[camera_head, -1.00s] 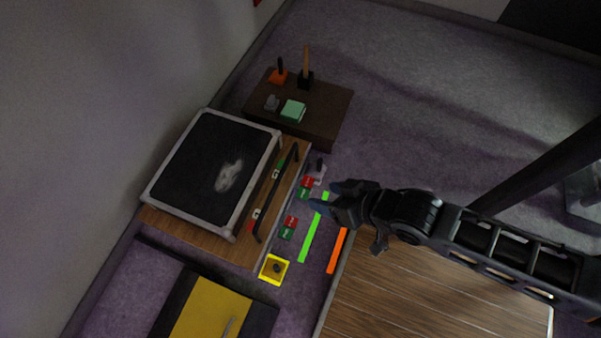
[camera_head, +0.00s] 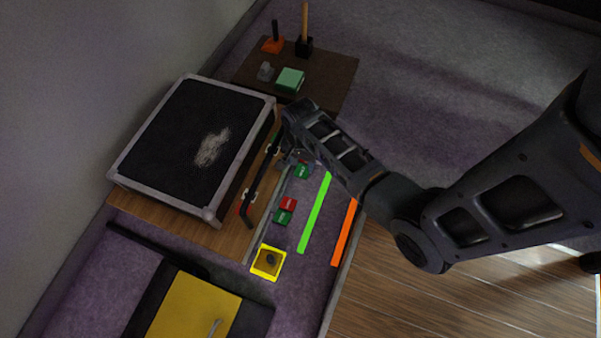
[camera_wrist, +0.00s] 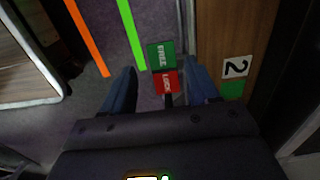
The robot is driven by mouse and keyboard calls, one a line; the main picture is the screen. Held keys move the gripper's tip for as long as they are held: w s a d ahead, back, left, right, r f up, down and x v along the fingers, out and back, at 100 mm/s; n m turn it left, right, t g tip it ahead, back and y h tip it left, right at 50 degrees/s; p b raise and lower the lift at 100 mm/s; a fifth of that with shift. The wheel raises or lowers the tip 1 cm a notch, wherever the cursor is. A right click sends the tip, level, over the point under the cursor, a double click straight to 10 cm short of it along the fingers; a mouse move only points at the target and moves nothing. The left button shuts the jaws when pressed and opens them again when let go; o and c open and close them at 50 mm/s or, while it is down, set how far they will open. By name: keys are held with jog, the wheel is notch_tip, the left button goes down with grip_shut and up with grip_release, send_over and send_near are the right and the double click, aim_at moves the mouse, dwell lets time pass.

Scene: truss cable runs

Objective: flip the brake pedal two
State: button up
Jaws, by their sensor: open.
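Brake pedal two is the upper of two green-and-red pedals; its green part (camera_head: 302,171) shows in the head view, partly covered by my gripper (camera_head: 291,157). In the wrist view its green FREE face (camera_wrist: 161,56) and red LOCK face (camera_wrist: 165,82) lie between my two blue fingers (camera_wrist: 162,68). The jaws are open, with one finger on each side of the pedal. Whether either finger touches it I cannot tell. A white label with a 2 (camera_wrist: 236,67) is on the wooden panel beside it. The other pedal (camera_head: 286,209) is lower in the head view.
A black-topped case (camera_head: 180,135) stands on the wooden platform, with dark bars along its edge. Green (camera_head: 314,213) and orange (camera_head: 344,232) strips lie beside the pedals. A yellow square (camera_head: 268,262) is at the near end. A dark low table (camera_head: 325,82) stands beyond.

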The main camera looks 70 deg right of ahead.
aim_at(300, 176)
notch_tip(300, 176, down, 8)
jog(key=b, duration=0.4)
jog(key=shift+r, duration=0.25)
jog(key=c, duration=0.8)
jog(key=shift+d+r+y+p, duration=0.25)
jog(key=shift+r+y+p, duration=0.3)
jog(key=shift+p, duration=0.4)
jog(key=shift+d+r+y+p, duration=0.1)
jog(key=shift+d+y+p, duration=0.1)
jog(key=shift+y, duration=0.7)
jog(key=shift+d+r+y+p, duration=0.1)
jog(key=shift+d+y+p, duration=0.1)
jog(key=shift+y, duration=0.65)
jog(key=o, duration=0.8)
